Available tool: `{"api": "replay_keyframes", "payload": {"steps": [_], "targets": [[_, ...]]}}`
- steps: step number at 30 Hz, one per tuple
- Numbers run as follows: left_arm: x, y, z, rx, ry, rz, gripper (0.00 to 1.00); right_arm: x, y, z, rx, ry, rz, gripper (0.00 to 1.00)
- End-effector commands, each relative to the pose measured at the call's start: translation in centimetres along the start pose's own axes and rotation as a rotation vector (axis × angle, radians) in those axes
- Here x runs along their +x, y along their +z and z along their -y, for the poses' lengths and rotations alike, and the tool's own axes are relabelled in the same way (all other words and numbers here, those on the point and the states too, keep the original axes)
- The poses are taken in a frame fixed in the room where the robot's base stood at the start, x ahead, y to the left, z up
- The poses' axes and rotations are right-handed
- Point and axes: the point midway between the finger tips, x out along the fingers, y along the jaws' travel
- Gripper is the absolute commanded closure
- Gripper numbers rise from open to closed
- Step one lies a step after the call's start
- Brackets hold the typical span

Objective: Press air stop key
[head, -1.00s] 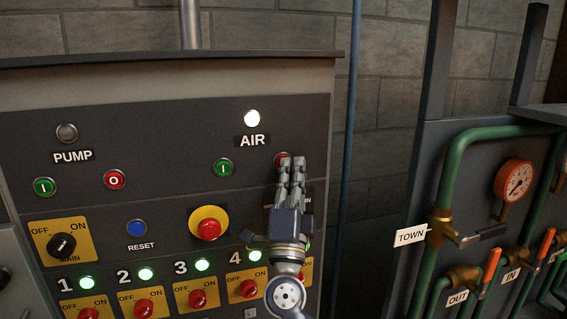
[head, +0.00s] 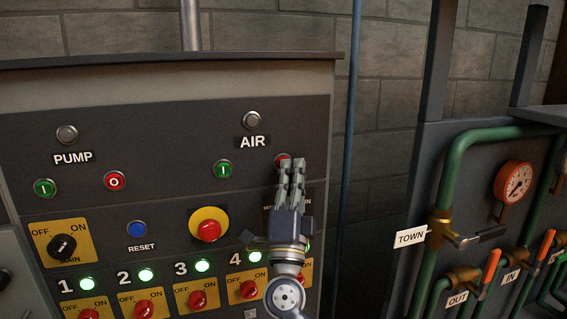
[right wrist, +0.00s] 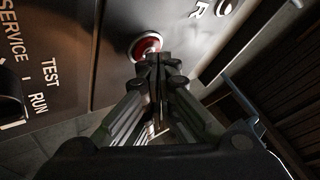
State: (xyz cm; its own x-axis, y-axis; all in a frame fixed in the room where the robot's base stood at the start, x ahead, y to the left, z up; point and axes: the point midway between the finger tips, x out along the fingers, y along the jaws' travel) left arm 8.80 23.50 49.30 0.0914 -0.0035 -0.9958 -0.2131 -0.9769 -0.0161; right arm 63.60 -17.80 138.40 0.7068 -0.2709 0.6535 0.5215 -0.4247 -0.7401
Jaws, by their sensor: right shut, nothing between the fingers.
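The red air stop key (head: 281,158) sits on the dark panel to the right of the green air start key (head: 223,168), below the AIR label (head: 252,141). The air lamp (head: 252,119) is grey and unlit. My right gripper (head: 291,163) is shut with its fingertips at the stop key and covers most of it. In the right wrist view the red key (right wrist: 147,45) shows just past the closed fingertips (right wrist: 158,58), which seem to touch its edge; exact contact cannot be told. My left gripper is not in view.
On the panel are a red emergency button (head: 209,230) on a yellow disc, a blue reset key (head: 137,228), a red pump key (head: 114,180) and a MAIN switch (head: 62,246). Green pipes (head: 446,180) with a gauge (head: 514,182) stand at the right.

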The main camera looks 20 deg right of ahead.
Motion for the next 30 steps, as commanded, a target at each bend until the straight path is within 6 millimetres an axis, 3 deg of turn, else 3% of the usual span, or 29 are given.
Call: {"api": "replay_keyframes", "payload": {"steps": [17,30], "targets": [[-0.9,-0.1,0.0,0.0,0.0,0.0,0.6,-0.9,-0.7,0.8,0.001,0.0,0.0,1.0],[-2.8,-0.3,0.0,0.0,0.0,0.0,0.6,-3.8,-2.8,2.9,0.0,0.001,0.0,1.0]]}}
